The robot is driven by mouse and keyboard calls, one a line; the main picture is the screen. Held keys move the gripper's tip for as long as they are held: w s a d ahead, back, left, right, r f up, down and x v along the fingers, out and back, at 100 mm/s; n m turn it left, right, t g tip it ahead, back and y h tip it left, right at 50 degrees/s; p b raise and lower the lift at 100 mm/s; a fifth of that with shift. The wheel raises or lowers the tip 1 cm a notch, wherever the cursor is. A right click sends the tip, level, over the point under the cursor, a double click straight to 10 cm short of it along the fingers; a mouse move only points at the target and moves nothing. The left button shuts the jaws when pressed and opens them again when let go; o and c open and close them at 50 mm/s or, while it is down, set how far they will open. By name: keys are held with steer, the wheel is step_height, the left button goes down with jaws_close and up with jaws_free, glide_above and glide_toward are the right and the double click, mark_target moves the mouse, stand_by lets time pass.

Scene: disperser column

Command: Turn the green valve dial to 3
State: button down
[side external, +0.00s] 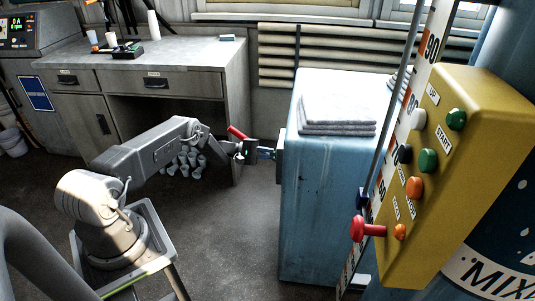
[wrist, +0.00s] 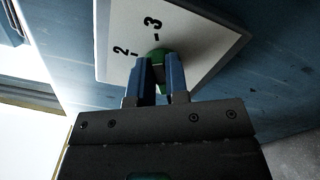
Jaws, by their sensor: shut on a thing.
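The green valve dial (wrist: 155,54) shows in the wrist view between my blue fingertips, on a white plate (wrist: 207,62) with black marks 2 and 3. My gripper (wrist: 160,68) is shut on the dial. The 3 mark is just beyond the dial and the 2 is to the upper left of it. The fingers cover much of the dial, so I cannot tell which mark it points to. In the side view my gripper (side external: 267,153) reaches the left face of the blue cabinet (side external: 325,200), where the plate shows edge-on.
Folded grey cloths (side external: 337,108) lie on top of the cabinet. A yellow control box (side external: 455,170) with several buttons and a red knob (side external: 360,229) stands at the right. A grey workbench (side external: 150,60) is at the back left.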

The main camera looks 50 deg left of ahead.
stand_by(0.4)
steer(key=c, duration=1.1)
jaws_free()
steer(key=v, duration=1.4)
steer(key=shift+w+d+r, duration=0.1)
